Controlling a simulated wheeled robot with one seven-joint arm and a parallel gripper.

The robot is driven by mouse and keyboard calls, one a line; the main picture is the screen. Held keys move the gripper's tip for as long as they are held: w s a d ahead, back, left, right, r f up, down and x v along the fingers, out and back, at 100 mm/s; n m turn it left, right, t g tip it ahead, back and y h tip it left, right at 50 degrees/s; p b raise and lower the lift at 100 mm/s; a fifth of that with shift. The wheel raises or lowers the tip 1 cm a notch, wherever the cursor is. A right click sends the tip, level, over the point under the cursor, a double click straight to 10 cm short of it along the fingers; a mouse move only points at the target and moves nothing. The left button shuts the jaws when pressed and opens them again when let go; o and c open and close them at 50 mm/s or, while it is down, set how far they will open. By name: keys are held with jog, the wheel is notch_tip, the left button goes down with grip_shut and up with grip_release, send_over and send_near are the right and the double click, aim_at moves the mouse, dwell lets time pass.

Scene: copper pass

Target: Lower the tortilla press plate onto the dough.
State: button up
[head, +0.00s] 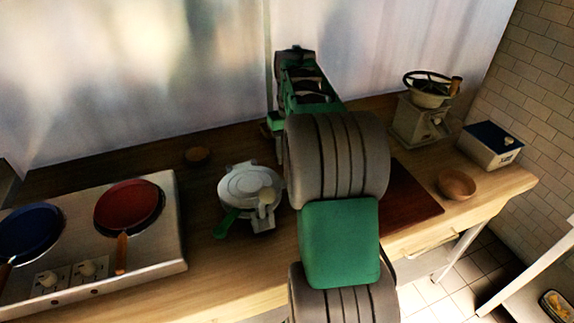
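The tortilla press (250,186) is a pale metal piece with a round plate, on the wooden counter left of my arm. A pale knob or lever end shows at its front right, and a green part juts out at its front left. The plate looks flat or nearly so; I cannot tell whether it is fully down. No dough is visible. My green and grey arm reaches over the counter to the right of the press. My gripper (272,124) seems to be at the green parts behind the press, apart from it. Its fingers are too small and hidden to read.
A stove (84,285) with a blue pan (30,232) and a red pan (130,206) stands left. A grinder (420,118), a box (490,146), a bowl (456,184) and a dark red board (412,208) lie right.

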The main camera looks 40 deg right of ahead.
jog(key=f+p, duration=0.1)
jog(key=f, duration=0.5)
jog(key=shift+a, duration=0.2)
jog(key=shift+c, duration=0.4)
grip_shut()
dwell(0.6)
